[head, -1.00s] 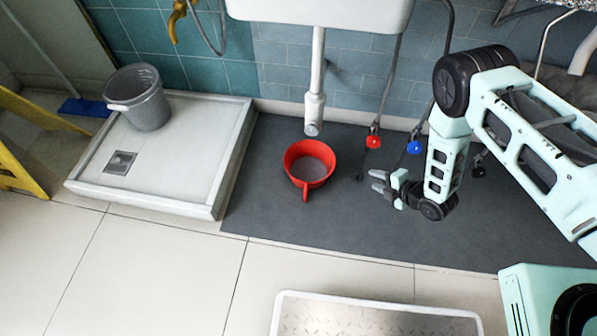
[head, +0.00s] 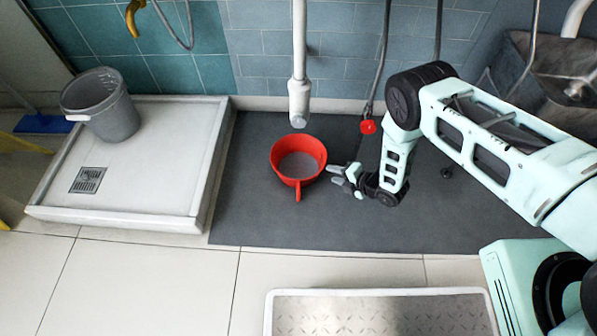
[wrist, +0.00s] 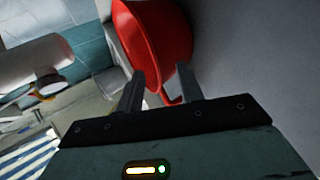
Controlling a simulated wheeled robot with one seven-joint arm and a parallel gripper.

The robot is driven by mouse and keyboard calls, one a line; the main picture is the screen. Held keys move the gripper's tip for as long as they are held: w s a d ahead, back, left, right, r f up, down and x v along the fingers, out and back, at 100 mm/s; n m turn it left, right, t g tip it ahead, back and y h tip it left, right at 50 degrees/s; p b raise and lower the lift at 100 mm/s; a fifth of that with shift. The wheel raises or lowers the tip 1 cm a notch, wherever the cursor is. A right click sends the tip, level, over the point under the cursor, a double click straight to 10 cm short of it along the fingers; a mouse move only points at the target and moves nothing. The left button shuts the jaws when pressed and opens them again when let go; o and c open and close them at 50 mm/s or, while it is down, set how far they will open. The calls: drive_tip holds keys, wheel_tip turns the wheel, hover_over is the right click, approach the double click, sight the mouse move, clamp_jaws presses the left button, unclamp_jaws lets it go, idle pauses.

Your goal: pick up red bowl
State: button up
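The red bowl (head: 298,158) stands upright on the dark grey mat below the white drain pipe, with its handle toward the front. Its inside looks greyish. My gripper (head: 334,175) is just right of the bowl, low over the mat, with its fingers pointing at it. In the wrist view the red bowl (wrist: 160,40) lies ahead of the fingertips. I cannot tell whether a fingertip touches the bowl.
A white shower tray (head: 140,160) with a grey bucket (head: 101,104) stands left of the dark mat (head: 240,215). A white drain pipe (head: 299,80) hangs behind the bowl. A red valve handle (head: 368,127) is behind my gripper. A metal-floored tray (head: 380,315) lies in front.

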drive_tip(key=b+x, duration=0.3)
drive_tip(key=x, duration=0.1)
drive_tip(key=shift+a+f, duration=0.2)
drive_tip(key=shift+f, duration=0.2)
drive_tip(key=shift+w+a+f+b, duration=0.1)
drive_tip(key=shift+w+a+b, duration=0.2)
clamp_jaws()
idle(0.9)
